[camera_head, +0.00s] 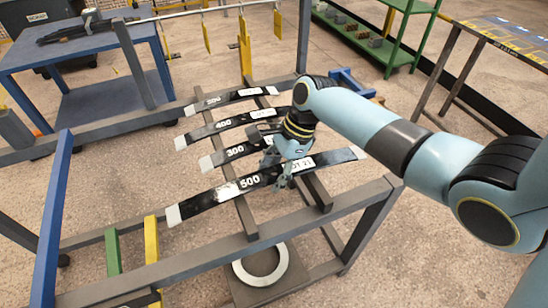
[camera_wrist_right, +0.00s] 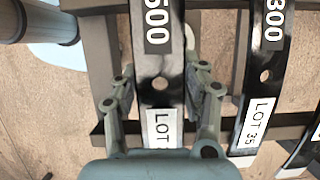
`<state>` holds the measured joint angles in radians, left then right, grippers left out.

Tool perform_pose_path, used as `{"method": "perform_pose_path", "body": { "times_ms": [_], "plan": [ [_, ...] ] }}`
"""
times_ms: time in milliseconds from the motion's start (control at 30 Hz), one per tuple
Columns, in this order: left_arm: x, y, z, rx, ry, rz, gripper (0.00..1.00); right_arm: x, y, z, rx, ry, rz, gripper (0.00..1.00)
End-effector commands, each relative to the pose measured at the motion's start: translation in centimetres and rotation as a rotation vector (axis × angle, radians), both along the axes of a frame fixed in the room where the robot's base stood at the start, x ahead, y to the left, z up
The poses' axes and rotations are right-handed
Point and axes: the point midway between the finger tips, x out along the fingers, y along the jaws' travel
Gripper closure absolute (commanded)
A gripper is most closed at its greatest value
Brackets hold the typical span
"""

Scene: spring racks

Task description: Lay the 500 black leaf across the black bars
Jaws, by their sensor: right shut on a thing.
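The 500 black leaf (camera_head: 208,199), a long curved strip with pale ends and a white lot label, lies crosswise at the near end of two dark bars (camera_head: 243,218). My right gripper (camera_head: 279,172) is shut on it near its middle, between the number and the label. In the right wrist view the fingers (camera_wrist_right: 164,92) press both edges of the leaf (camera_wrist_right: 154,62), beside its hole. Dark bars pass beneath it; I cannot tell whether it touches them. My left gripper is out of view.
The 300 leaf (camera_head: 217,157), 400 leaf (camera_head: 200,134) and 200 leaf (camera_head: 205,105) lie behind on the same bars. Blue (camera_head: 55,210), green (camera_head: 113,252) and yellow (camera_head: 151,240) bars stand at the left. A pale ring (camera_head: 240,273) lies below. A blue table (camera_head: 75,52) stands back left.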

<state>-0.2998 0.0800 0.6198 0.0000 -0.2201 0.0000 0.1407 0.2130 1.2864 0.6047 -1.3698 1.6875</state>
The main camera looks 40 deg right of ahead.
Motion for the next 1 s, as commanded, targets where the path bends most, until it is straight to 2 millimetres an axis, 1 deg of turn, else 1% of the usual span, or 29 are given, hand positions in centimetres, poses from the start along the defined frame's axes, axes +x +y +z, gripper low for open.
{"method": "perform_pose_path", "body": {
  "times_ms": [167,1000],
  "plan": [
    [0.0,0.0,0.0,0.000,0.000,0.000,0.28,0.2,0.0,0.1,0.002,-0.005,0.000,0.95],
    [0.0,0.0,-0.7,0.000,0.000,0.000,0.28,0.2,0.0,-1.2,0.002,-0.005,-0.001,0.95]
  ]
}}
